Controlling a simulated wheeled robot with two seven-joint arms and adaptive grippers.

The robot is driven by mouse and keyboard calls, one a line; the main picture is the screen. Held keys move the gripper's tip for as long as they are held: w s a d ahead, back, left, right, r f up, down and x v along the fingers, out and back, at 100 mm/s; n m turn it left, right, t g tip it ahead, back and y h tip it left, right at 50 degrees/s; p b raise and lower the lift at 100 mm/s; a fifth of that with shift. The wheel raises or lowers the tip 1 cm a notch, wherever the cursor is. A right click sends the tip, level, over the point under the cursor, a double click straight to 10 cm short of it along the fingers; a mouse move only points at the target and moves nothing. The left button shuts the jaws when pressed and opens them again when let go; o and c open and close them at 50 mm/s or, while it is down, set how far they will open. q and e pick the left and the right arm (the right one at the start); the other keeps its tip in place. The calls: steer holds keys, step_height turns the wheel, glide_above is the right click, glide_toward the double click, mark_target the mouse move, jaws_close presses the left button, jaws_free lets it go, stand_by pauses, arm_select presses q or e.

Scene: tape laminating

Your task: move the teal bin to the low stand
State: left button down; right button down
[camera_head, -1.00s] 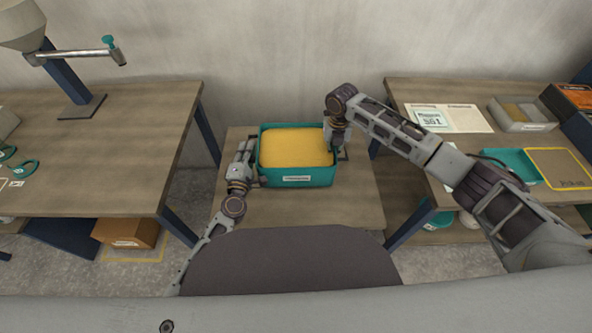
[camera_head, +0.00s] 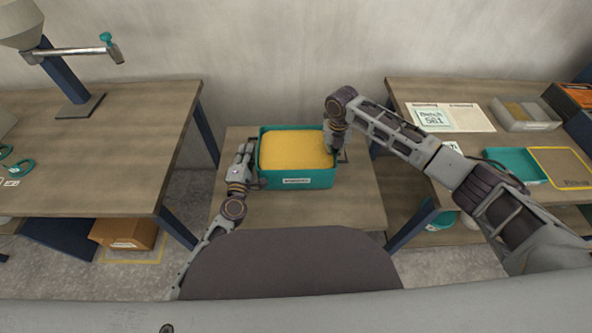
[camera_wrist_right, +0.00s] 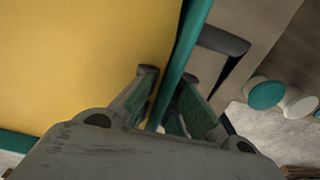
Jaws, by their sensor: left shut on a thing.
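The teal bin (camera_head: 300,180) holds a yellow fill (camera_head: 295,150) and has a white label on its near side. It is upright over the wooden top of the low stand (camera_head: 350,207) in the head view; I cannot tell whether it rests on it. My left gripper (camera_head: 261,183) is shut on the bin at its left side; the fingertips are small here. My right gripper (camera_head: 331,149) is at the bin's right rim. In the right wrist view its fingers (camera_wrist_right: 170,75) straddle the teal rim (camera_wrist_right: 187,45); whether they press it is unclear.
A table (camera_head: 110,150) with a lamp-like arm stands at the left, a cardboard box (camera_head: 125,234) beneath it. A right table (camera_head: 455,92) carries papers, a grey tray (camera_head: 525,113) and a teal tray (camera_head: 515,164). The wall is close behind the stand.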

arm_select(q)
steer(key=shift+d+f+b, duration=0.35)
steer(key=shift+f+b, duration=0.35)
steer(key=shift+b, duration=0.05)
arm_select(e)
steer(key=shift+w+a+f, duration=0.15)
steer(key=shift+a+f, duration=0.15)
steer(key=shift+f, duration=0.25)
arm_select(q)
steer(key=c, duration=1.9)
jaws_free()
steer(key=shift+s+f, duration=0.15)
steer(key=shift+f, duration=0.05)
steer(key=shift+c, duration=0.2)
arm_select(e)
steer(key=c, duration=2.1)
jaws_free()
steer(key=shift+f, duration=0.1)
arm_select(q)
steer(key=o, duration=0.4)
steer(key=shift+a+r, duration=0.1)
arm_select(e)
steer(key=o, duration=0.5)
steer(key=shift+d, duration=0.1)
steer(key=shift+c, duration=0.2)
steer(key=shift+d, duration=0.1)
arm_select(q)
steer(key=shift+a, duration=0.1)
